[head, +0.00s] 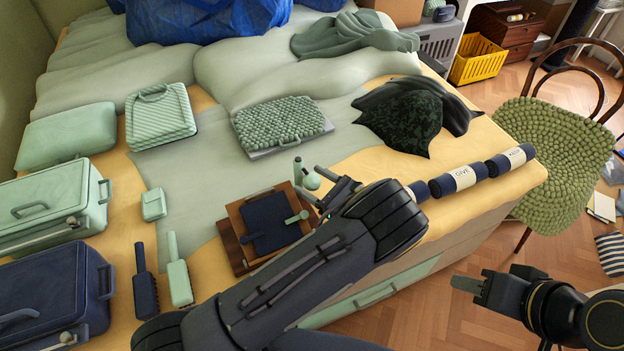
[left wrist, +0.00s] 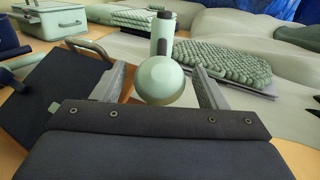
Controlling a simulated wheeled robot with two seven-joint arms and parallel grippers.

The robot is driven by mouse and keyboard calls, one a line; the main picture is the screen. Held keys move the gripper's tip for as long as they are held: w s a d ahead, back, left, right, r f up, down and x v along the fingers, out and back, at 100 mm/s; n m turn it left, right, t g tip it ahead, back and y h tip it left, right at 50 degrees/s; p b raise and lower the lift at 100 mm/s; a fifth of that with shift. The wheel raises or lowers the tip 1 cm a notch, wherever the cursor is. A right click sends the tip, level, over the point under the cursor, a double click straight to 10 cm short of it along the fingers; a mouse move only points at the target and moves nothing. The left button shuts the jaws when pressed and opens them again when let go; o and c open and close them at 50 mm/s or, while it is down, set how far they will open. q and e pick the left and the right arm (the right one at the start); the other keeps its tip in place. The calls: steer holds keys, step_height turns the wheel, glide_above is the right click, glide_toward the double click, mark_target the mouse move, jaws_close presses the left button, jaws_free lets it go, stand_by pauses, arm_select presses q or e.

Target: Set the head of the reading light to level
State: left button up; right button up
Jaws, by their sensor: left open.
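The reading light is pale green, with a short upright stem (head: 298,170) and a rounded head (head: 312,181). It stands behind a brown tray with a dark blue folder. In the left wrist view the round head (left wrist: 160,80) fills the middle, with the green and dark stem (left wrist: 162,35) rising behind it. My left gripper (head: 322,190) is open, its fingers on either side of the head in the left wrist view (left wrist: 158,72); I cannot tell whether either touches it. The head's exact tilt is unclear. My right gripper (head: 468,284) is over the floor, away from the light.
The brown tray (head: 232,250) with the blue folder (head: 268,222) lies just left of my left gripper. Rolled bundles (head: 453,181) lie along the bed's right edge. A knobbly green case (head: 280,122) lies behind. Cases and brushes crowd the left.

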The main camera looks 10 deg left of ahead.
arm_select(q)
steer(key=shift+w+a, duration=0.15)
steer(key=shift+a, duration=0.1)
steer(key=c, duration=1)
steer(key=shift+o, duration=0.2)
